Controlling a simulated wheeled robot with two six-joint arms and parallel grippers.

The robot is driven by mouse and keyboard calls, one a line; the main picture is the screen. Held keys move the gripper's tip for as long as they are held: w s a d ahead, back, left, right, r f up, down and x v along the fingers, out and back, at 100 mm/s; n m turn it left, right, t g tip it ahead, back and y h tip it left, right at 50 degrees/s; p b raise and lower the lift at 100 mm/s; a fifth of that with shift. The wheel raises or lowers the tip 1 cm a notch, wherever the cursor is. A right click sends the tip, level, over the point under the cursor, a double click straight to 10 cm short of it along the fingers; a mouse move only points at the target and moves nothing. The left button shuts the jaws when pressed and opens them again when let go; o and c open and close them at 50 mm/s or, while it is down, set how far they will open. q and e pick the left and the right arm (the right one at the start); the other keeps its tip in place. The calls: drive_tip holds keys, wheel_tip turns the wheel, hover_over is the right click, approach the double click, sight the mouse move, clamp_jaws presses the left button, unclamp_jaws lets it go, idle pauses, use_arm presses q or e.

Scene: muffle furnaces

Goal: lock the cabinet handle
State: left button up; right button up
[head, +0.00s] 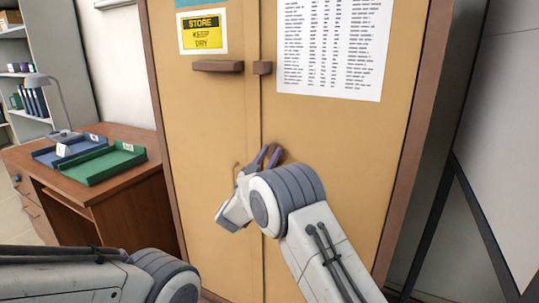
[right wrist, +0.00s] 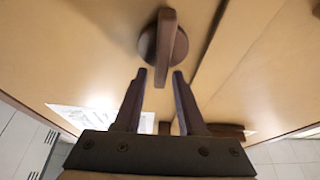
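The tan cabinet (head: 215,120) has two doors with a seam between them. In the right wrist view its handle (right wrist: 165,45) is a brown round knob with a raised bar, which stands roughly upright in that picture. In the head view this knob is mostly hidden by my right gripper (head: 268,156), which is near the seam.
A yellow sign (head: 203,33) and a printed list (head: 330,45) are above. A desk (head: 120,205) with a green tray (head: 104,166) and a blue tray (head: 48,156) stands left.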

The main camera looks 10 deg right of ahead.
clamp_jaws()
drive_tip(key=n+y+p, duration=0.1)
drive_tip(key=n, duration=0.1)
drive_tip(key=n+p, duration=0.1)
drive_tip(key=n, duration=0.1)
drive_tip(key=n+t+y+p, duration=0.1)
drive_tip(key=shift+w+a+r+n+y, duration=0.1)
drive_tip(key=shift+w+a+n+y, duration=0.1)
drive_tip(key=shift+a+n+y, duration=0.15)
drive_tip(key=shift+w+a+f+n+g+y+p, duration=0.15)
drive_tip(key=shift+f+n+g+y+p, duration=0.2)
drive_tip(key=shift+n+y+p, duration=1.35)
drive_tip(key=shift+w+a+f+n+g+y+p, duration=0.15)
drive_tip(key=shift+f+n+g+y+p, duration=0.2)
drive_tip(key=shift+n+p, duration=2.6)
drive_tip(key=shift+w+a+f+n+g+y+p, duration=0.25)
drive_tip(key=shift+n+y+p, duration=0.75)
drive_tip(key=shift+n, duration=2.7)
drive_tip(key=shift+s+d+f, duration=0.1)
drive_tip(key=shift+s+f, duration=0.1)
drive_tip(key=shift+f, duration=0.05)
